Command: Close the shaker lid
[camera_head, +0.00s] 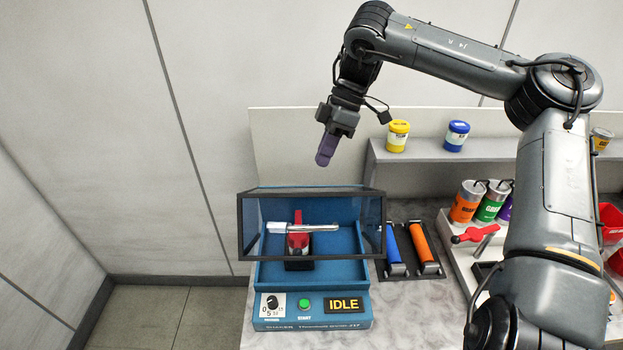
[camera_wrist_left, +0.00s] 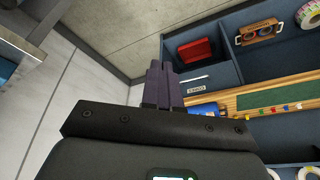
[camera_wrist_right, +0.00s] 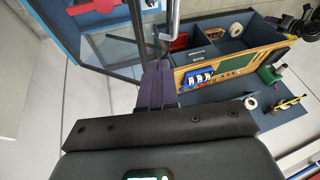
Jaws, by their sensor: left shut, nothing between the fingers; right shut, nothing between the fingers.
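The shaker (camera_head: 312,312) is a blue box with a dial, a green button and an IDLE display on its front. Its clear lid (camera_head: 243,225) has a dark frame and stands raised and tilted over the box. Inside, a red clamp (camera_head: 298,240) and a silver bar show through the lid. My right gripper (camera_head: 325,158) is shut and empty, above and behind the lid, apart from it in the head view. In the right wrist view, the lid (camera_wrist_right: 97,45) lies beyond the shut purple fingers (camera_wrist_right: 157,88). My left gripper (camera_wrist_left: 163,85) is shut and empty, seen only in its wrist view.
Blue and orange rollers (camera_head: 423,245) lie right of the shaker. A shelf (camera_head: 480,165) behind holds yellow and blue jars. Ink cans (camera_head: 465,203) and a red-handled tool stand farther right. In the left wrist view, a compartment organizer (camera_wrist_left: 225,60) is at the right.

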